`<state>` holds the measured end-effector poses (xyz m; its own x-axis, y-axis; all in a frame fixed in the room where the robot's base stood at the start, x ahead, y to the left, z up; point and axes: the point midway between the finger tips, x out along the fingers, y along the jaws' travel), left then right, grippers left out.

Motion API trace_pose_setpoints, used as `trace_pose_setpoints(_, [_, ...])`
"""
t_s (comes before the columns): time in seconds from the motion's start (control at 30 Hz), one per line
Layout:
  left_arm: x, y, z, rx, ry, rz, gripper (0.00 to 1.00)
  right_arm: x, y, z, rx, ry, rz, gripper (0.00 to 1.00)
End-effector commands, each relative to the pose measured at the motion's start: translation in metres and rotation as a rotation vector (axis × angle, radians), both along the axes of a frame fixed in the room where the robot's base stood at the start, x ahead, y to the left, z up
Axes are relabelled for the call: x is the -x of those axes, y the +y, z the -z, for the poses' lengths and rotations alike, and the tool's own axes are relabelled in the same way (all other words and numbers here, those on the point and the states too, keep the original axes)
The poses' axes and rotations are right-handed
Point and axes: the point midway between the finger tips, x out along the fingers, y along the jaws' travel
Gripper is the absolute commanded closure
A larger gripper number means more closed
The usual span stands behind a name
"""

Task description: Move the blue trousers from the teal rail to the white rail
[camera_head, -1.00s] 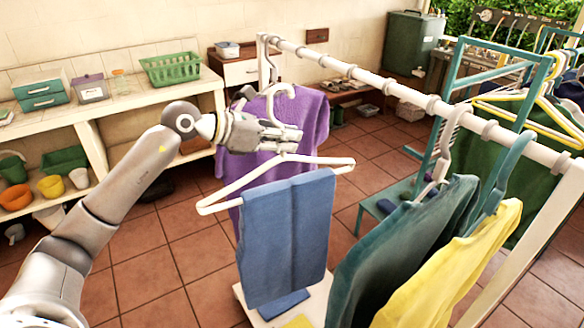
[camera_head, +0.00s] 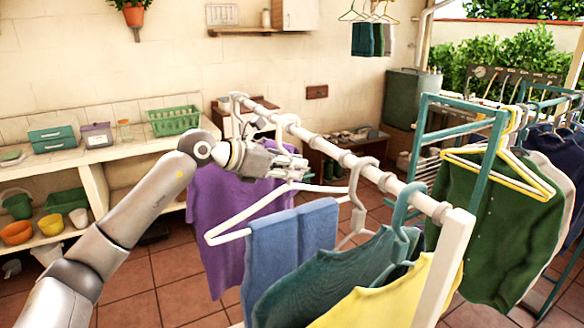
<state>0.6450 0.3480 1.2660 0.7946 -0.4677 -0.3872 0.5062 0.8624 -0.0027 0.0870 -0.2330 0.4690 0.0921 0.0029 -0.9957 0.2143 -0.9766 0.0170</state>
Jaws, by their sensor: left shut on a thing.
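My left gripper (camera_head: 296,167) is shut on the white hanger (camera_head: 226,238) of the blue trousers (camera_head: 290,240). The trousers hang folded over the hanger's bar, in front of the purple garment and partly behind a teal garment. The gripper is beside the white rail (camera_head: 345,158) in the picture. I cannot make out the hanger's hook or whether it touches the rail. The teal rail (camera_head: 470,103) stands at the right with a green shirt on a yellow hanger. My right gripper is not in view.
On the white rail hang a purple garment (camera_head: 215,220) at the far end, and a teal garment (camera_head: 325,275) and a yellow one (camera_head: 385,300) at the near end. A shelf counter (camera_head: 80,160) with a green basket (camera_head: 174,120) lines the left wall.

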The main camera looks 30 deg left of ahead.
Motion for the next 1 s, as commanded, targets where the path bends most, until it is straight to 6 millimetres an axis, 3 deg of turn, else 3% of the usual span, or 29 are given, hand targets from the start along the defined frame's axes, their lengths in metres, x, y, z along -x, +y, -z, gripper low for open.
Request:
trace_pose_setpoints(0.2, [-0.013, -0.009, -0.005, 0.004, -0.005, 0.002, 1.00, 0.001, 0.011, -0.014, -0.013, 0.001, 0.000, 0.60])
trace_pose_setpoints(0.6, [-0.029, -0.018, -0.004, 0.001, -0.007, 0.001, 1.00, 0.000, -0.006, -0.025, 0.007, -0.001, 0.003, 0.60])
trace_pose_setpoints(1.0, [-0.031, -0.019, -0.003, 0.000, -0.006, 0.001, 1.00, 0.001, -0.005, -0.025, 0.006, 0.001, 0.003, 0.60])
